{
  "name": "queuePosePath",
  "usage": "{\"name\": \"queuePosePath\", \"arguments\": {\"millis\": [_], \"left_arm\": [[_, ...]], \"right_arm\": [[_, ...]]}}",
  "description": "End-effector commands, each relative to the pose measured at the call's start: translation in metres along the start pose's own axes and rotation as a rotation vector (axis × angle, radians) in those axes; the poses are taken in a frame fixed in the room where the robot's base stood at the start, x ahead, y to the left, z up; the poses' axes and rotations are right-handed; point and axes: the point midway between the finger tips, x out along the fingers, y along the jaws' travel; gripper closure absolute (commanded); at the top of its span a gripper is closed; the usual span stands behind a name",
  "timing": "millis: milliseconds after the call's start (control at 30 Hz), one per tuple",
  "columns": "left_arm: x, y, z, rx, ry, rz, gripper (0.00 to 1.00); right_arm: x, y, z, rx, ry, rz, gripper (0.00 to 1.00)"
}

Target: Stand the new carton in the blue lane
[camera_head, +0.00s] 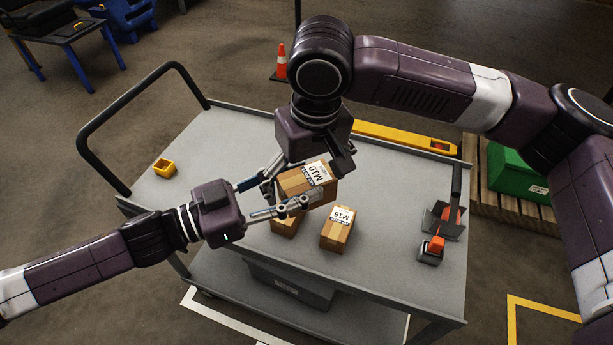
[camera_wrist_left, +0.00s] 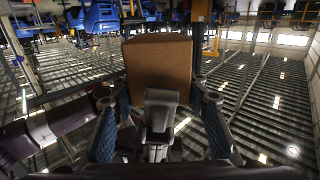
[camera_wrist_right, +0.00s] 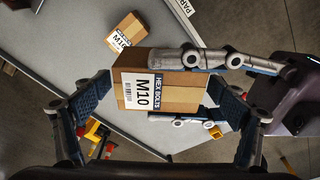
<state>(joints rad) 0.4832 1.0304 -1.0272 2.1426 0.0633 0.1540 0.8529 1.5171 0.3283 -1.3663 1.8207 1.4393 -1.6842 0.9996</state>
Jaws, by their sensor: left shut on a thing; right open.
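In the left wrist view the carton (camera_wrist_left: 158,62) shows a plain face beyond the fingers. My right gripper (camera_head: 308,160) is open just above it. A carton labelled M16 (camera_head: 337,230) stands on the cart. Another carton (camera_head: 285,226) is partly hidden below the held one. I cannot make out a blue lane.
A small yellow box (camera_head: 164,168) sits at the cart's left. A yellow level (camera_head: 405,138) lies along the far edge. Black and orange tools (camera_head: 445,218) are at the right. A green crate (camera_head: 512,175) stands beyond the cart. The cart's left part is mostly clear.

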Motion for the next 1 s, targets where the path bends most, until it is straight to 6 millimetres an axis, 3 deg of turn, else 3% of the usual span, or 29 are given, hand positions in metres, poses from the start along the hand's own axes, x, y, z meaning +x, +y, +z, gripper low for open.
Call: {"name": "queuePosePath", "arguments": {"millis": [67,567,600,767,1000], "left_arm": [[0.0002,0.0003,-0.0016,0.001,0.003,0.001,0.96],[0.0003,0.0004,-0.0018,0.001,0.003,0.002,0.96],[0.0003,0.0004,-0.0019,0.001,0.003,0.002,0.55],[0.0002,0.0003,-0.0012,0.001,0.002,0.001,0.38],[0.0,0.0,-0.0004,0.0,0.001,0.0,0.38]], "right_arm": [[-0.0002,0.0002,0.0,0.001,0.0,0.0,0.13],[-0.0005,-0.0003,0.0001,0.0,0.0,-0.001,0.68],[-0.0013,-0.0004,-0.0004,0.0,0.001,-0.002,0.69],[-0.0013,-0.0003,-0.0004,0.0,0.001,-0.001,0.69],[-0.0011,-0.0001,-0.0004,0.001,0.001,-0.001,0.69]]}}
